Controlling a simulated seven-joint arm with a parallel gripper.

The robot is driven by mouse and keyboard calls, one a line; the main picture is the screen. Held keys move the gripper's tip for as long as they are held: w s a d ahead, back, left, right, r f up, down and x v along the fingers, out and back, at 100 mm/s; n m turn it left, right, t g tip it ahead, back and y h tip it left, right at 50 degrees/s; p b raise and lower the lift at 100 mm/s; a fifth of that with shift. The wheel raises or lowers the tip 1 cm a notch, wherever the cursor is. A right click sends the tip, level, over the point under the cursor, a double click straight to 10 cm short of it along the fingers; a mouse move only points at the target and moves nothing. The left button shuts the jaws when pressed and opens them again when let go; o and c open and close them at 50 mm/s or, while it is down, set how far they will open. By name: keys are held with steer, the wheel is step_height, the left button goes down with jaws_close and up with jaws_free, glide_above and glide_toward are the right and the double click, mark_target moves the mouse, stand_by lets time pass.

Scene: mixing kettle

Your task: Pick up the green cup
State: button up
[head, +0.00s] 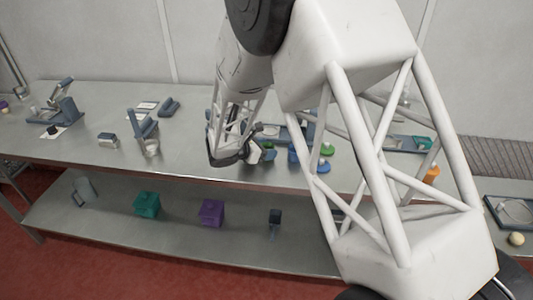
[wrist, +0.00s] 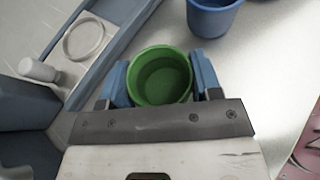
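The green cup (wrist: 160,75) stands upright and looks empty in the wrist view. My gripper (wrist: 161,84) has its two blue fingers on either side of the cup, close to its wall. I cannot tell whether the fingers press on it or leave a small gap. In the head view my gripper (head: 262,152) is low over the front part of the bench, and the cup is mostly hidden there.
A blue cup (wrist: 212,16) stands just beyond the right finger. A blue-grey tray (wrist: 98,22) with a ring (wrist: 85,40) and a white knob (wrist: 38,70) lies to the left.

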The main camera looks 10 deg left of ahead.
steer(key=shift+c, duration=1.1)
steer(key=shift+r, duration=0.1)
steer(key=shift+r, duration=0.65)
step_height(320, 180, up, 2)
steer(key=shift+r, duration=0.1)
steer(key=s+d, duration=0.3)
steer(key=s, duration=0.4)
steer(key=s+d+r, duration=0.1)
steer(key=s+d, duration=0.2)
steer(key=s, duration=0.4)
steer(key=shift+s+r, duration=0.15)
steer(key=shift+s, duration=0.25)
